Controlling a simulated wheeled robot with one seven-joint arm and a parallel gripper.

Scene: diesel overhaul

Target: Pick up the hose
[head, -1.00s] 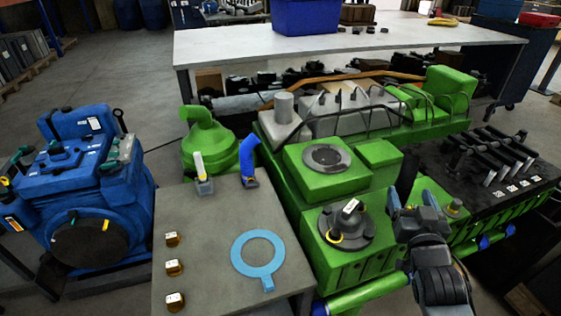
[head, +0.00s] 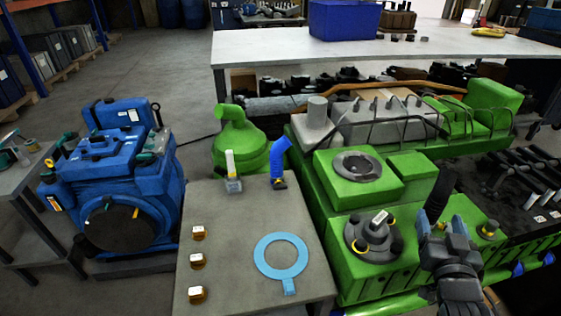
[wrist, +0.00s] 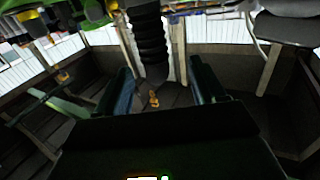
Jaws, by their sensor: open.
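A black ribbed hose (head: 437,197) stands upright beside the green engine, just behind my gripper (head: 442,228) in the head view. In the wrist view the ribbed hose (wrist: 151,45) comes down from the top edge toward the gap between the fingers of my gripper (wrist: 162,88). The fingers are apart and nothing is clamped; I cannot tell whether the hose lies between them or beyond them. A bent blue hose-like pipe (head: 279,160) also stands at the back of the grey table.
The green engine (head: 345,205) fills the space left of my gripper. The grey table (head: 225,270) carries a light-blue ring gasket (head: 281,243) and several small brown-and-white parts. A blue engine (head: 115,170) stands left. A long white workbench (head: 270,45) crosses the back.

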